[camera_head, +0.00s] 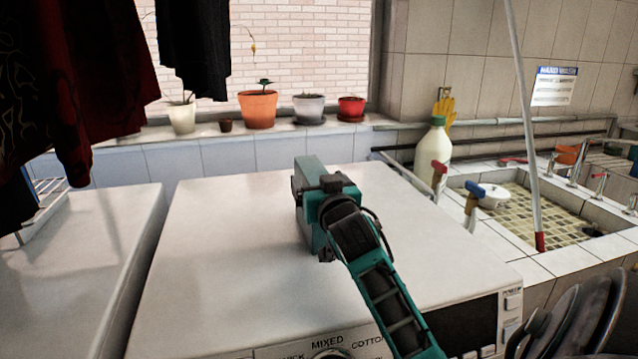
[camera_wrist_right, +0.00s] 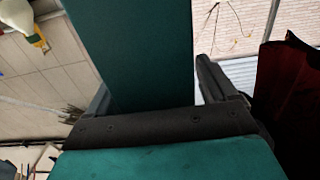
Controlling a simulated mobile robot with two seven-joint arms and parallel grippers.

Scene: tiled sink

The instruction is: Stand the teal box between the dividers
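The teal box (camera_head: 309,172) is upright over the top of the white machine in the middle of the head view. Its pale grey-teal narrow side faces left. My right gripper (camera_head: 328,190) reaches it from the front right and covers much of it. In the right wrist view the teal box (camera_wrist_right: 140,50) fills the space between the two dark fingers, so the right gripper (camera_wrist_right: 152,95) appears shut on it. I cannot tell whether its bottom touches the machine. A white wire rack (camera_head: 48,192), possibly the dividers, shows partly at the left behind hanging clothes. My left gripper is not in view.
The white machine top (camera_head: 230,230) is clear around the box. A second white top (camera_head: 80,250) lies left across a gap. Dark clothes (camera_head: 95,70) hang above it. Potted plants (camera_head: 258,108) line the sill. A bottle (camera_head: 433,150) and tiled sink (camera_head: 520,215) are right.

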